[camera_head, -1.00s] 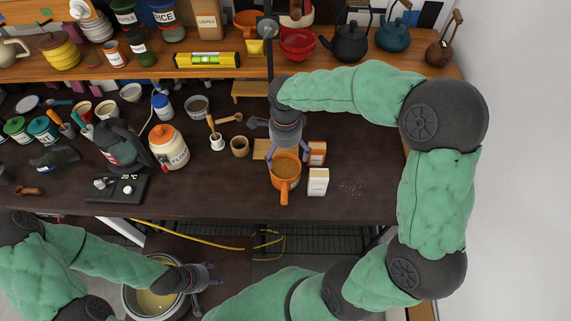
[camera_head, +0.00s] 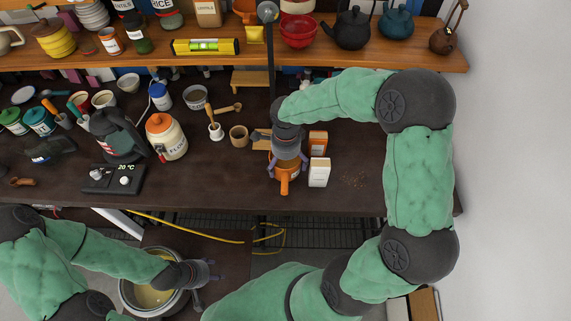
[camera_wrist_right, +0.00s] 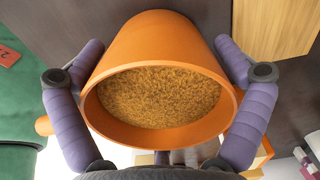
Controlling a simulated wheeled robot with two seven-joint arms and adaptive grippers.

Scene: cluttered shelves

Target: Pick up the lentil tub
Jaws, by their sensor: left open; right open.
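The lentil tub (camera_head: 284,186) is an orange tub with a handle, standing near the front edge of the dark counter. In the right wrist view the tub (camera_wrist_right: 160,38) is filled with brown lentils. My right gripper (camera_head: 287,162) is over it from above, open, with one purple finger on each side of its wall. Whether the fingers touch the wall cannot be told. My left gripper (camera_head: 212,280) is open and empty, beside the rim of a metal pot (camera_head: 127,296) at the lower left.
White box (camera_head: 319,173) and orange-white box (camera_head: 318,144) stand close to the tub's right. A wooden cup (camera_head: 238,136) and a flour jar (camera_head: 167,138) stand to its left. The counter right of the boxes is clear except for scattered crumbs.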

